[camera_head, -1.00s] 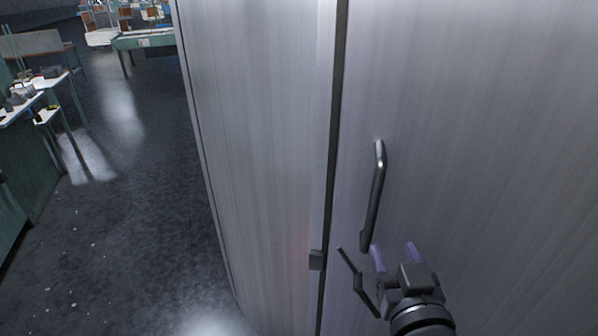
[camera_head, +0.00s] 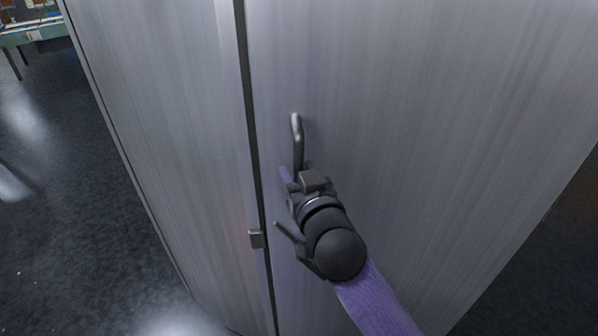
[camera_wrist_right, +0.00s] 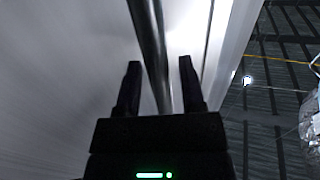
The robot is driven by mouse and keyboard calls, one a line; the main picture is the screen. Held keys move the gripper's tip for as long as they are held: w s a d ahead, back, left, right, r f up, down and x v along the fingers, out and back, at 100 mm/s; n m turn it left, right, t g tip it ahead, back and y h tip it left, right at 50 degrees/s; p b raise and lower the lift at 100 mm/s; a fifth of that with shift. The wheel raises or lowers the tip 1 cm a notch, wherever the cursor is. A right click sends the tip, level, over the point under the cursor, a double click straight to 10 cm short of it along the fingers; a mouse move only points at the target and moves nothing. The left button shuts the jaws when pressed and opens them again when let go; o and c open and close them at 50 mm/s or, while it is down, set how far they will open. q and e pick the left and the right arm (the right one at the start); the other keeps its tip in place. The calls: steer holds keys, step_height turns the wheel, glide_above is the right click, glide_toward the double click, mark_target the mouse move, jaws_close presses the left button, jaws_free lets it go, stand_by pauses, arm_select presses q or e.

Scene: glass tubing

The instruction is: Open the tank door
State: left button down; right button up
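The tank door (camera_head: 400,110) is a tall brushed-metal panel with a dark vertical seam along its left edge. A metal bar handle (camera_head: 296,131) stands upright on it near the seam. My right gripper (camera_head: 291,172) is at the lower part of the handle and hides its lower end. In the right wrist view the handle bar (camera_wrist_right: 150,45) runs between the two fingers of the right gripper (camera_wrist_right: 160,75). The fingers are apart, with a gap on each side of the bar. My left gripper is not in view.
A small metal catch (camera_head: 257,239) sits on the seam, left of my right wrist. The neighbouring metal panel (camera_head: 165,120) is left of the seam. Dark floor (camera_head: 60,200) is open at the left, with a green table (camera_head: 30,35) far back.

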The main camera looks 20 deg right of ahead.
jaws_close()
stand_by(1.2)
